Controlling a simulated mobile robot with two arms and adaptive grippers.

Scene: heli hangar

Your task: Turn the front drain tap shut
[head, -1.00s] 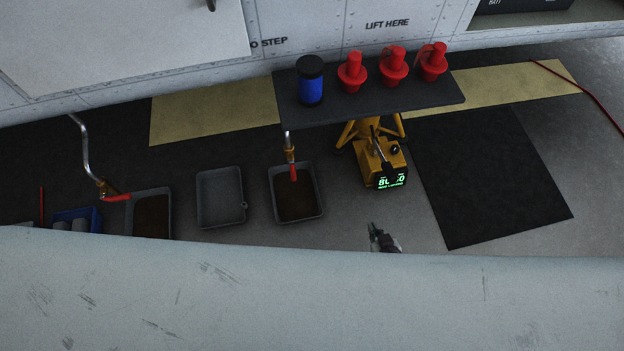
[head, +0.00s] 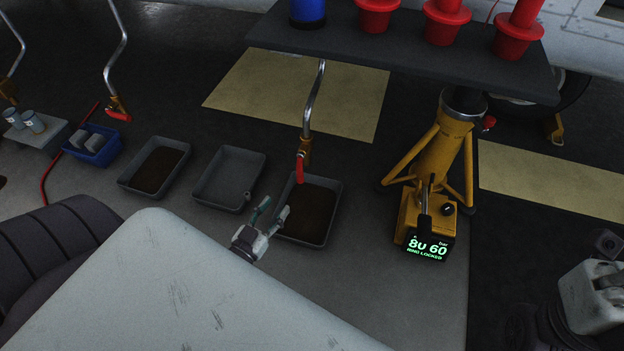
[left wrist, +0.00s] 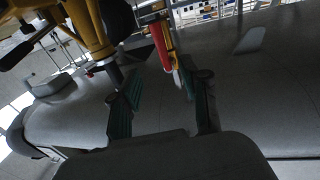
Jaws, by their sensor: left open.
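The nearest drain tap (head: 304,152) hangs on a bent metal pipe over a grey tray (head: 337,215) holding dark liquid. Its red lever (head: 300,168) points down. A second tap with a red lever (head: 118,110) pointing sideways hangs farther left. My left gripper (head: 274,210) is open and empty, below and slightly left of the nearest tap, apart from it in the head view. In the left wrist view a red lever (left wrist: 160,45) shows beyond the gap between the two open green-padded fingers (left wrist: 163,88). My right gripper's fingers are not visible.
A yellow jack (head: 438,155) with a lit display box stands right of the tap. A dark shelf (head: 400,62) with red plugs and a blue canister is above. An empty tray (head: 230,178) and a blue bin (head: 94,143) are left.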

